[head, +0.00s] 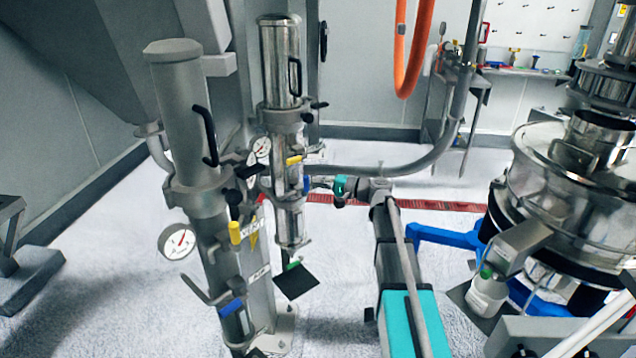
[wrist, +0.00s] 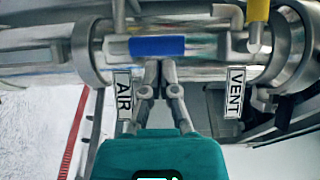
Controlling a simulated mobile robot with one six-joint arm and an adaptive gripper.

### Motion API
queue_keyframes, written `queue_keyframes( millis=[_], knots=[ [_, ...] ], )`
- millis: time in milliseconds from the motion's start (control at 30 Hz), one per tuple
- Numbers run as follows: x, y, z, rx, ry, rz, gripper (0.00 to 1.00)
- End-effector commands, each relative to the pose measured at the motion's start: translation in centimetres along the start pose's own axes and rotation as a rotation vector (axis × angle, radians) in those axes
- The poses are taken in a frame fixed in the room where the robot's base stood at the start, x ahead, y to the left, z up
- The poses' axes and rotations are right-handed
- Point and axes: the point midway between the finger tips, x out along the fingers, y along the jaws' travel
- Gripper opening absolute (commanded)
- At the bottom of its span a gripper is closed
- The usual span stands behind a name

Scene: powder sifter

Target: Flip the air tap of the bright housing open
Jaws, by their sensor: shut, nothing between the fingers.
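The bright housing (head: 280,60) is a shiny steel upright cylinder in the head view; its polished body (wrist: 200,46) runs across the wrist view. Its air tap has a blue handle (wrist: 158,46), lying along the housing above the AIR label (wrist: 123,95); the blue also shows in the head view (head: 306,184). My gripper (wrist: 160,72) is shut and empty, its fingertips at the lower edge of the blue handle. I cannot tell whether they touch it. In the head view my gripper (head: 318,184) reaches the housing from the right.
A yellow handle (wrist: 258,10) and the VENT label (wrist: 236,90) are to the right in the wrist view. A dull grey housing (head: 185,120) with its own blue handle (head: 231,307) and a gauge (head: 177,241) stands left. A grey hose (head: 400,168) curves behind my arm. The sifter (head: 590,190) is right.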

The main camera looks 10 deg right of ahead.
Motion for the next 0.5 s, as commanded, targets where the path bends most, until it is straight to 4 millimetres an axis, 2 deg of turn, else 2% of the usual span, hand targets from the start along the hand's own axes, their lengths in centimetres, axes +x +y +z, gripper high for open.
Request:
queue_keyframes(
  millis=[500],
  knots=[
    [0.19, -0.30, 0.31, -0.058, 0.000, 0.039, 0.00]
  ],
)
